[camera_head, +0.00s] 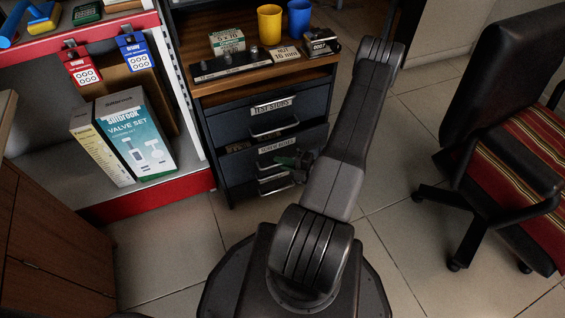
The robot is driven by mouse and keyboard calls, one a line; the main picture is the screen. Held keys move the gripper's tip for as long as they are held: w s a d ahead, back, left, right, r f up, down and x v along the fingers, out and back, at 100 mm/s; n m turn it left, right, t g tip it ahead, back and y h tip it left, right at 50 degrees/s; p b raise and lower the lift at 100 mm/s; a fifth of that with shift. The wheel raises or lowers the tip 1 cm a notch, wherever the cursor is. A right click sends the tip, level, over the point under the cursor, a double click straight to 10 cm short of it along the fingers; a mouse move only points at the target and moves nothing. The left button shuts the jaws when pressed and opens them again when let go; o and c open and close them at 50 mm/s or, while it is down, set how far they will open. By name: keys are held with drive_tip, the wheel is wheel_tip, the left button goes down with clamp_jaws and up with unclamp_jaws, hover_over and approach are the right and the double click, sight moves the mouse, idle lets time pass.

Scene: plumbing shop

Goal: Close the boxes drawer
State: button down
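A dark drawer cabinet (222,128) with a wooden top stands at centre. Its upper drawer (295,110) has a label that looks like "TEST" plus a blurred word. Below it is a drawer front with a white label (277,146) ending in what reads as "BOXES", with metal handles under it. I cannot tell from this steep angle how far that drawer stands out. My gripper (297,163) is at the right part of this lower front, close to the label and handles. It is small, dark and partly hidden by my arm, so its fingers and any contact are unclear.
On the cabinet top stand a yellow cup (269,24), a blue cup (299,18), small boxes and a dark rack (230,65). A shelf with a valve set box (137,135) is at left. An office chair (510,130) is at right. Tiled floor is clear between.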

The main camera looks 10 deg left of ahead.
sight(281, 153)
drive_tip(key=shift+w+a, duration=0.55)
drive_tip(key=shift+w, duration=0.3)
drive_tip(key=shift+w+a, duration=0.55)
drive_tip(key=shift+w, duration=0.5)
drive_tip(key=c, duration=1.5)
unclamp_jaws()
drive_tip(key=shift+a, duration=0.1)
drive_tip(key=shift+r, duration=0.1)
drive_tip(key=shift+d+r, duration=0.1)
drive_tip(key=shift+d, duration=0.15)
drive_tip(key=p+v, duration=0.1)
drive_tip(key=v, duration=0.5)
drive_tip(key=p+v, duration=0.2)
drive_tip(key=v, duration=0.5)
drive_tip(key=shift+s+d, duration=0.2)
drive_tip(key=shift+a, duration=0.15)
